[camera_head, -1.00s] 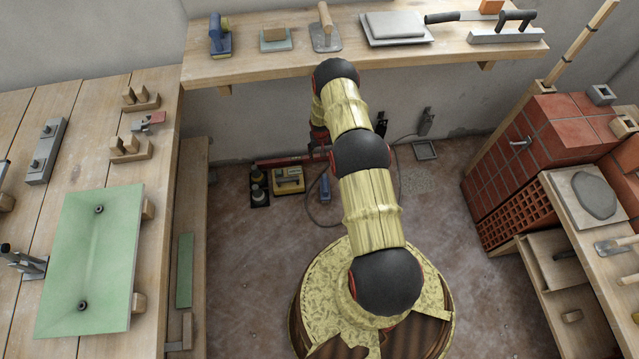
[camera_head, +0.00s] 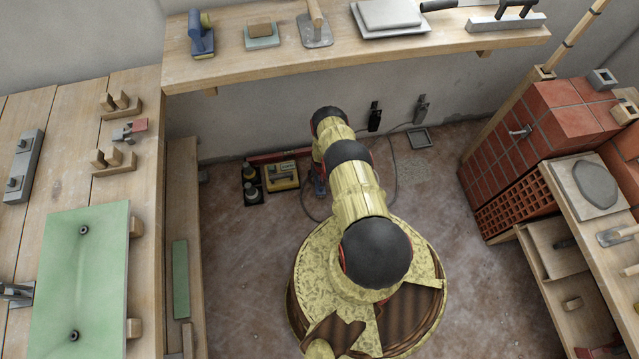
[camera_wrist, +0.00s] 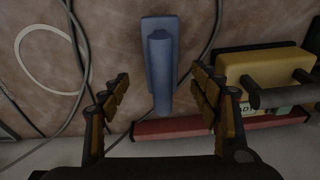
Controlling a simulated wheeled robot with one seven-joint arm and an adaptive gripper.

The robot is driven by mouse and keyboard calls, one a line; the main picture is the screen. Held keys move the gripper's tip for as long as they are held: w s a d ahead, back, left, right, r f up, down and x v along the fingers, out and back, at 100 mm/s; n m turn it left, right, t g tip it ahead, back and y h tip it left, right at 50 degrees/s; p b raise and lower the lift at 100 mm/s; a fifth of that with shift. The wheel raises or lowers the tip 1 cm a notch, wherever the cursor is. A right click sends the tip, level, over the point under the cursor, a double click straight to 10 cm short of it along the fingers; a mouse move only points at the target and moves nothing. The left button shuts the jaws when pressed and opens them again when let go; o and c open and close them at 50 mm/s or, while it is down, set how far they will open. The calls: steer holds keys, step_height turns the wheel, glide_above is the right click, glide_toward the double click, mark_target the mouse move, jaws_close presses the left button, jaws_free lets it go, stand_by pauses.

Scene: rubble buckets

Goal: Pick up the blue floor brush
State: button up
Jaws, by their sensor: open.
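The blue floor brush (camera_wrist: 162,62) lies on the floor in the wrist view, its long handle pointing toward my gripper. My gripper (camera_wrist: 160,80) is open, with one finger on each side of the brush and visible gaps between. I cannot tell how far above the floor the fingertips are. In the head view only a small blue piece of the brush (camera_head: 319,187) shows beside my arm. My gripper is hidden behind the arm there.
A yellow case (camera_wrist: 270,72) lies right of the brush, and a red bar (camera_wrist: 185,127) is close by. Dark cables (camera_wrist: 82,45) run on the floor to the left. A wall shelf (camera_head: 350,50) hangs above.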

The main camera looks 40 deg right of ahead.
steer(key=shift+w+d+f+b, duration=0.1)
steer(key=shift+w+f+b, duration=0.15)
steer(key=shift+f+b, duration=1)
steer(key=shift+w+d+f+b, duration=0.1)
steer(key=shift+w+f+b, duration=0.1)
steer(key=shift+f+b, duration=1.05)
steer(key=shift+f, duration=0.2)
steer(key=c, duration=1.4)
steer(key=shift+r+p, duration=0.1)
steer(key=shift+p, duration=0.2)
